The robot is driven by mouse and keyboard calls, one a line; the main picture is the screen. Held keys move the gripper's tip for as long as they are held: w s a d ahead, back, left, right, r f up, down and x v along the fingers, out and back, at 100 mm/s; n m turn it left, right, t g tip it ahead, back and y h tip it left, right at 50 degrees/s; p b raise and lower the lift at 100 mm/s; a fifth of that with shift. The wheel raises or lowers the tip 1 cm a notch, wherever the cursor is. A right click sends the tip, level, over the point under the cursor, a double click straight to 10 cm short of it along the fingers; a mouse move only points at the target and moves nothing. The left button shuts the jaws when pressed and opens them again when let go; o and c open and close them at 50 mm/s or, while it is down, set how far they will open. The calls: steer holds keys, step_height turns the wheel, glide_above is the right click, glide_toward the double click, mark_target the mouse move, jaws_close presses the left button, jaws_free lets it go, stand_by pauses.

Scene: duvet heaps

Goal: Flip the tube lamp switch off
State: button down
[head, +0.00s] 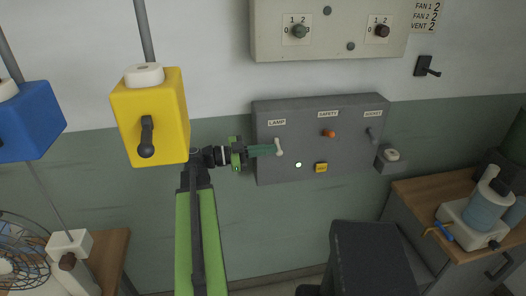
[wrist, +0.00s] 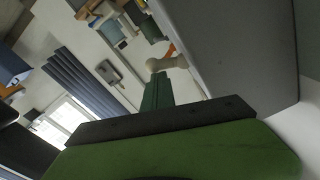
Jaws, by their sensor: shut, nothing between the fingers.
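A grey control panel (head: 345,165) on the wall carries a white toggle lever (head: 279,148) under a label reading LAMP. My gripper (head: 272,150) is shut, with its green fingertips right at this lever. In the wrist view the lever (wrist: 167,64) shows just beyond the tips of my gripper (wrist: 157,80); whether they touch I cannot tell. The tube lamp itself cannot be made out.
The same panel holds an orange SAFETY lever (head: 328,134), a yellow button (head: 321,168) and a dark SOCKET lever (head: 371,136). A yellow box (head: 165,118) and a blue box (head: 30,122) hang at left. A dark box-shaped object (head: 370,258) stands below the panel.

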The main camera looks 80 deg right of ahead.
steer(key=shift+s+d, duration=0.1)
steer(key=shift+s, duration=0.05)
steer(key=w+a+r+p, duration=0.3)
steer(key=w+a, duration=0.1)
steer(key=w, duration=0.6)
steer(key=shift+w+a, duration=0.2)
steer(key=shift+a, duration=0.2)
steer(key=shift+r, duration=0.1)
